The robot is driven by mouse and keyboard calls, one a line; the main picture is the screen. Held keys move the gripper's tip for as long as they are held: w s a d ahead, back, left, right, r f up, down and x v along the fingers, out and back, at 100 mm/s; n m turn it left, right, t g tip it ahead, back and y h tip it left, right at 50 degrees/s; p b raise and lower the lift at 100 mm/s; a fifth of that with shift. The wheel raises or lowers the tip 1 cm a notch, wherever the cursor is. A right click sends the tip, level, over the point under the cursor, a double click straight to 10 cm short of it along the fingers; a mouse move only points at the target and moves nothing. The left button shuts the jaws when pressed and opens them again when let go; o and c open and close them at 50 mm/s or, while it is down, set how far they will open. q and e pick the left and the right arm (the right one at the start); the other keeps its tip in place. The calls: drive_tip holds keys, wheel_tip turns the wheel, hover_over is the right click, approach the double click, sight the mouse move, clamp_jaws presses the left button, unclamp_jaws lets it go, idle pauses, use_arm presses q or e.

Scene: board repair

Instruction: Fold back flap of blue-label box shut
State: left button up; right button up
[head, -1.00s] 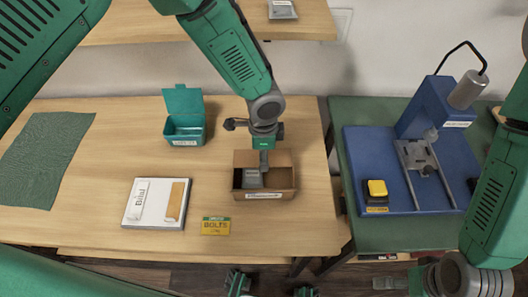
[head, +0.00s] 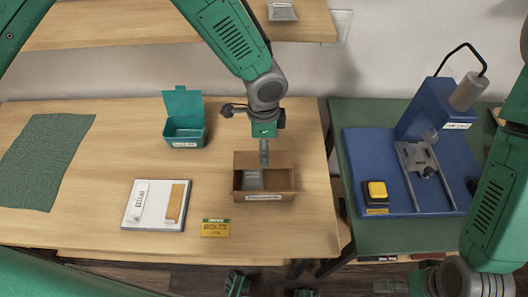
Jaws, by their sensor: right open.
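The small cardboard box (head: 285,196) stands open near the table's right side. A pale label (head: 263,197) is on its front; its colour is hard to tell. A grey item (head: 252,179) lies inside at the left. The back flap (head: 245,158) stands up at the rear edge. My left gripper (head: 264,160) points down at the middle of the back flap. Its fingers overlap in this view, so I cannot tell their opening or whether they touch the flap. My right gripper (head: 398,287) is open, low at the bottom right, partly cut off and away from the box.
A teal bin (head: 185,129) with a raised lid stands left of the box. A white board (head: 140,219), a yellow bolts label card (head: 215,228) and a green cloth (head: 42,160) lie on the table. A blue press (head: 395,195) stands on the right bench.

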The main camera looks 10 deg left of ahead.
use_arm(q)
wheel_tip(320, 180, up, 7)
drive_tip(key=shift+f, duration=0.1)
idle(0.5)
drive_tip(key=shift+s, duration=0.15)
